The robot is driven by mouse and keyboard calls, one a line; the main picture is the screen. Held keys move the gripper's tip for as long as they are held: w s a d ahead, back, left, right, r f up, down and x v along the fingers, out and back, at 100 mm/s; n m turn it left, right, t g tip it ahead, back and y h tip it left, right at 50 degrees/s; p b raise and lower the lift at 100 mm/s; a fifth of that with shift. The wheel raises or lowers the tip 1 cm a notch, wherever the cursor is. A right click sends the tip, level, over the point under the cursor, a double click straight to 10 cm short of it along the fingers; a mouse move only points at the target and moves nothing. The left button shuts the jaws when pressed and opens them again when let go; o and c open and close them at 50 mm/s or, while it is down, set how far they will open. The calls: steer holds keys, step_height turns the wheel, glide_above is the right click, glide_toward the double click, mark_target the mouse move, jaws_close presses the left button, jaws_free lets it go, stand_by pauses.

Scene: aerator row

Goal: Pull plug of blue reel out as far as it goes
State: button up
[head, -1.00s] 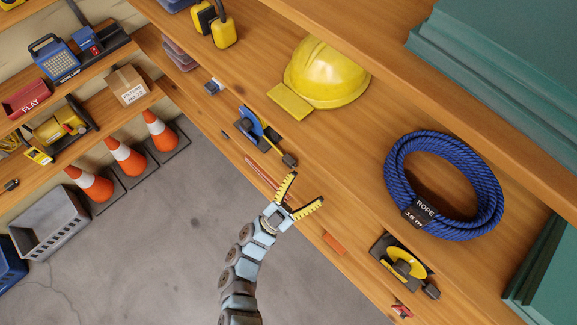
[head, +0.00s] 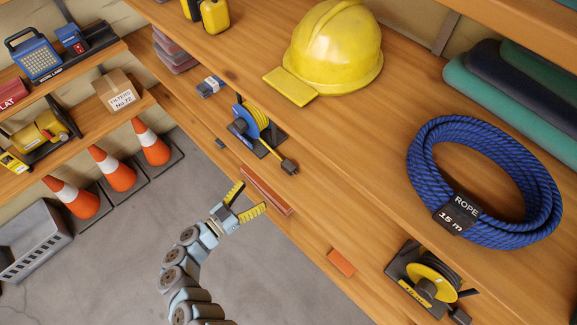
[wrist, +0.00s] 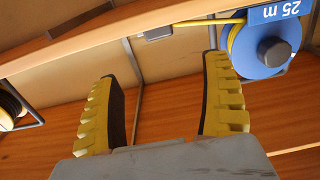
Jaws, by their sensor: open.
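The blue reel (head: 252,118) stands on a dark base on the wooden shelf in the head view, wound with yellow cord. Its dark plug (head: 289,167) is at the end of a short stretch of yellow cord, to the lower right of the reel. In the wrist view the blue reel (wrist: 268,52) is at the upper right, marked 25 m, and its cord runs left to the greyish plug (wrist: 155,34). My gripper (head: 252,197) is open and empty, lower left of the plug and apart from it. Its yellow ribbed fingers (wrist: 162,90) spread below the plug in the wrist view.
A second reel, yellow and black (head: 428,282), stands at lower right. A reddish-brown bar (head: 266,190) and an orange block (head: 341,262) lie near the shelf's front edge. A yellow helmet (head: 335,48) and blue rope coil (head: 485,180) are behind. Grey floor is open below.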

mark_target(285, 168)
steer(key=b+x, duration=0.2)
steer(key=x, duration=1.3)
steer(key=shift+w+d, duration=0.2)
steer(key=shift+d, duration=0.1)
steer(key=c, duration=1.3)
